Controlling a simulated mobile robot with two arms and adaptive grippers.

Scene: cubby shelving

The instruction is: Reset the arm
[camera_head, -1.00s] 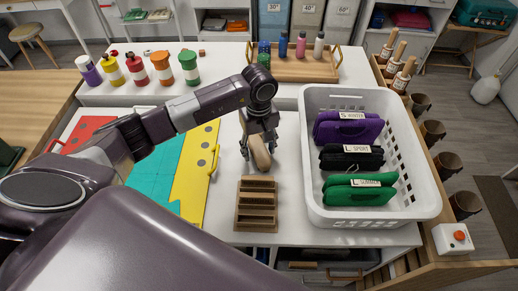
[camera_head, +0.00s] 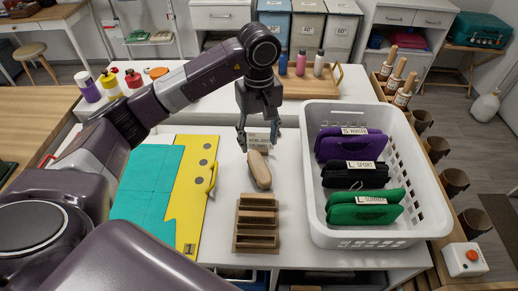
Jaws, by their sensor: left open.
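My left arm comes in from the left and bends down at its wrist. My left gripper (camera_head: 258,142) is open and empty, its fingers pointing down above the white table (camera_head: 215,221). A tan wooden, rounded oblong piece (camera_head: 259,170) lies on the table just below and in front of the fingertips, apart from them. A small lettered sign (camera_head: 259,141) shows between the fingers; whether it stands behind them I cannot tell for sure. My right gripper is not in view.
A brown slotted wooden rack (camera_head: 256,226) stands in front of the wooden piece. A white basket (camera_head: 432,215) with purple, black and green pouches is on the right. Yellow (camera_head: 190,190) and teal (camera_head: 147,181) panels lie on the left. Bottles stand on a wooden tray (camera_head: 297,88) behind.

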